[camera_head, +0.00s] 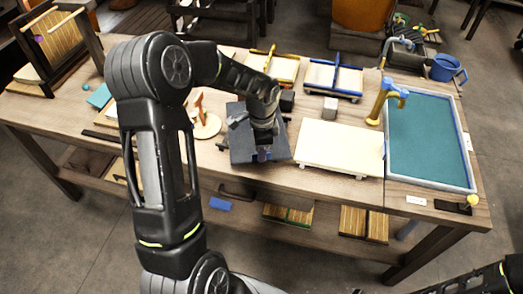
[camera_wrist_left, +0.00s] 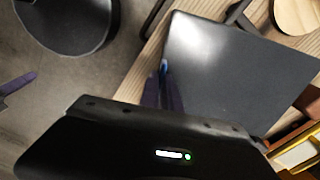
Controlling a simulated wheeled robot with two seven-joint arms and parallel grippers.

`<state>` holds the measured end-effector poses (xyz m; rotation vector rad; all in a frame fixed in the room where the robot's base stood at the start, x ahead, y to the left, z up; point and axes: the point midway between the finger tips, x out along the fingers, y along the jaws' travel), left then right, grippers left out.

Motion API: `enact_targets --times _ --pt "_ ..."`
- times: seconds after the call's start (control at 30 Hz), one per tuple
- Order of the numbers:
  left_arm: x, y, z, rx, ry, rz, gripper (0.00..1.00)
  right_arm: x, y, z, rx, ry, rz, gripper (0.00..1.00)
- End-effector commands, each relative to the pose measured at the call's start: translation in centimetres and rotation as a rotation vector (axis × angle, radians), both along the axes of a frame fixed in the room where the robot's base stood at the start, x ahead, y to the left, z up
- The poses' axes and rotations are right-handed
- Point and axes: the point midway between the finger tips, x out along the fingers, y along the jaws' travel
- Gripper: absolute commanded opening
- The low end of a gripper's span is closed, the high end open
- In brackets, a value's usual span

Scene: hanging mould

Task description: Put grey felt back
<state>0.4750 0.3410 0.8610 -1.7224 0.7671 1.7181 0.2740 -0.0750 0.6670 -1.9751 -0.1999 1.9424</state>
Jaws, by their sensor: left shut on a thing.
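A dark grey flat sheet, which looks like the grey felt (camera_head: 241,150), lies at the front middle of the wooden table, left of a cream board. My left gripper (camera_head: 263,154) reaches down over it from above and is shut at its near edge. In the left wrist view the felt (camera_wrist_left: 240,75) fills the right half, and the fingers (camera_wrist_left: 168,92) meet its left edge. My wrist hides part of the felt in the head view. Whether the felt lies fully flat is unclear. Only my right forearm shows, at the bottom right.
The cream board (camera_head: 343,147) stands just right. A teal-filled tray (camera_head: 428,140) is farther right, with a yellow-and-blue tool (camera_head: 386,100) beside it. A round wooden base (camera_head: 206,126) is left. Blue (camera_head: 333,80) and yellow (camera_head: 272,66) frames stand behind. A grey block (camera_head: 330,108) is near.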

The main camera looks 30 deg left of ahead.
Motion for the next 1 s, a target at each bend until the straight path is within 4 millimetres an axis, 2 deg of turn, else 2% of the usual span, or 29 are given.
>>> enact_targets --times 0.37,0.4,0.67,1.0 --pt "0.05 0.01 -0.51 0.0 -0.001 0.0 0.0 0.04 0.02 -0.46 0.001 -0.001 0.001 0.5" --pt "0.02 0.01 -0.53 0.001 -0.001 0.001 0.08 0.05 0.02 -0.45 0.001 -0.001 0.001 0.5" --pt "0.02 0.01 -0.42 0.001 -0.001 0.001 0.28 0.04 0.02 -0.33 0.001 -0.001 0.001 0.5" --pt "0.04 0.02 0.08 0.0 -0.001 0.001 0.28 0.01 0.01 0.05 0.001 0.0 0.0 0.5"
